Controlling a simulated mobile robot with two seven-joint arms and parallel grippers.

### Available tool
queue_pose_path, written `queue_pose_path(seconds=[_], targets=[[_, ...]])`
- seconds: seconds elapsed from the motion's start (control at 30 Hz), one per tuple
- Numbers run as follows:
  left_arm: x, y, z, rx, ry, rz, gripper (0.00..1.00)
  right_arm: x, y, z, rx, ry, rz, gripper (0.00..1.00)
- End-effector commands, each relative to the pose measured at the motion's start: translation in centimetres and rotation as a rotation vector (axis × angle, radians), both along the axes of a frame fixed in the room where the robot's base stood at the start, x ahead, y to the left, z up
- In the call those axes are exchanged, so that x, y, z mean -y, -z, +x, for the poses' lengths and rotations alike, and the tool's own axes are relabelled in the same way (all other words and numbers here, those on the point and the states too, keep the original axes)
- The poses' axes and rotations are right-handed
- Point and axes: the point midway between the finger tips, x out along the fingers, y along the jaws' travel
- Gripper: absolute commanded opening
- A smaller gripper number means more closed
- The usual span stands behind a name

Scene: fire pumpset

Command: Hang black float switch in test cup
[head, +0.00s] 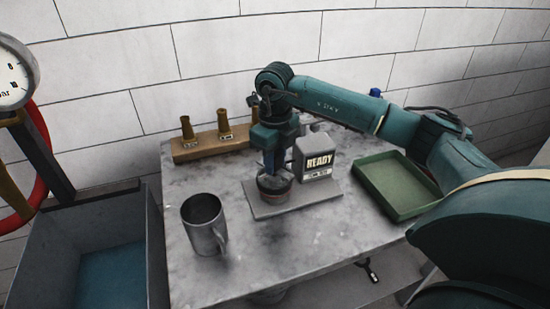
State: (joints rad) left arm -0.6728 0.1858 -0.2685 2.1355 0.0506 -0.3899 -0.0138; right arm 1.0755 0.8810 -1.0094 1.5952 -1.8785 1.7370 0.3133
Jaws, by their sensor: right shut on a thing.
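The cup stands on a grey base plate (318,197) in front of a grey box marked READY (316,160). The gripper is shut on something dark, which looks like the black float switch. The fingers and the cup hide most of it, so I cannot tell whether it hangs on the rim or touches the cup. My left gripper is not in view.
A metal mug (204,226) stands at the front left of the table. A wooden rack (200,147) with brass nozzles stands behind. An empty green tray (400,203) lies to the right. A grey tank (105,225) with blue inside stands left of the table.

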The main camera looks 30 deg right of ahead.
Motion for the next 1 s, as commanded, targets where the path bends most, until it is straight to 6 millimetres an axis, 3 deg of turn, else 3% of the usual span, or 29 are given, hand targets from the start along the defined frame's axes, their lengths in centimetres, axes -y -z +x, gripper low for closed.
queue_pose_path(seconds=[0.43, 0.47, 0.5, 0.77, 1.0], targets=[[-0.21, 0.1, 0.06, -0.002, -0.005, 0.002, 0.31, -0.02, 0.01, 0.0, 0.0, 0.0, 0.0, 0.01], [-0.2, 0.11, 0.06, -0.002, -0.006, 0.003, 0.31, -0.02, 0.01, 0.0, 0.0, 0.0, 0.0, 0.26], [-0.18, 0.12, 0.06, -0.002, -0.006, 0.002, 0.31, -0.02, 0.01, 0.0, 0.0, 0.0, 0.001, 0.29], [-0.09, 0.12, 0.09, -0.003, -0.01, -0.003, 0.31, -0.02, 0.02, 0.0, 0.0, 0.0, 0.0, 0.51], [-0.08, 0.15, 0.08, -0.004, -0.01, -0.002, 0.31, -0.02, -0.02, -0.01, 0.0, 0.0, 0.0, 0.51]])
